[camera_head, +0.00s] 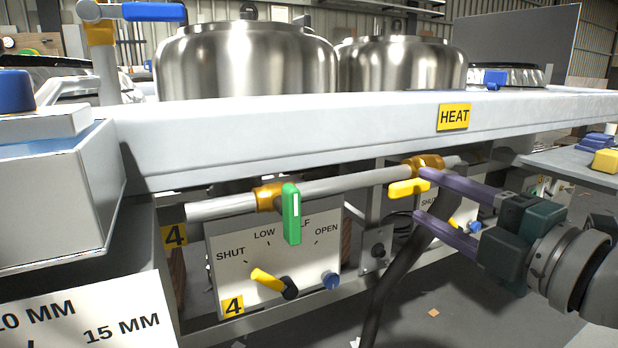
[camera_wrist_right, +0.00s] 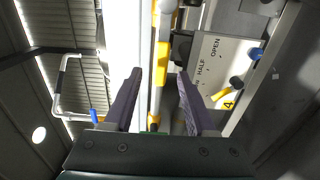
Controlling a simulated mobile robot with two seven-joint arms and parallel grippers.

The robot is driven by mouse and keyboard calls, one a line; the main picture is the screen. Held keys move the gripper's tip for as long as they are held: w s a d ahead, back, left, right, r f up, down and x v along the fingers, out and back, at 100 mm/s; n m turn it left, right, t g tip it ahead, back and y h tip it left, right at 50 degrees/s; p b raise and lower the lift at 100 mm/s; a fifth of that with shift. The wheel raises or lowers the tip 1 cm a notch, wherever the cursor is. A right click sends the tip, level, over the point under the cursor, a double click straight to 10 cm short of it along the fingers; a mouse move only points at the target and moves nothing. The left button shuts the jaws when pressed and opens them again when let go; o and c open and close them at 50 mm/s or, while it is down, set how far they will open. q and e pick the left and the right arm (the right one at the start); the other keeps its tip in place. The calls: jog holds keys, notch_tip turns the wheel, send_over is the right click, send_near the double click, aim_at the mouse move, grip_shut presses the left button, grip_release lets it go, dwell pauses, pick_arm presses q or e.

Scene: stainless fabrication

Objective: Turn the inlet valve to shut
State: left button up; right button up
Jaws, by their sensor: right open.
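A grey pipe (camera_head: 345,188) runs under the bench with two brass valves on it. The right valve (camera_head: 424,163) has a yellow lever (camera_head: 407,187) lying roughly along the pipe and pointing left. The left valve (camera_head: 268,194) has a green lever (camera_head: 291,215) hanging down. I cannot tell from labels which is the inlet valve. My right gripper (camera_head: 419,194) is open, its purple fingertips above and below the yellow lever's right end. In the right wrist view the yellow lever (camera_wrist_right: 162,62) shows between the fingers; contact is unclear. My left gripper is not in view.
A dial panel (camera_head: 225,250) marked SHUT, LOW and OPEN hangs below the green lever, with a yellow pointer (camera_head: 268,279). A second panel stands partly behind my right gripper. The bench edge (camera_head: 330,135) runs close above the pipe. A dark curved hose (camera_head: 385,290) hangs below.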

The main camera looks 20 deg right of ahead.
aim_at(411, 190)
jog(key=w, duration=0.5)
jog(key=shift+a, duration=0.15)
grip_shut()
dwell(1.3)
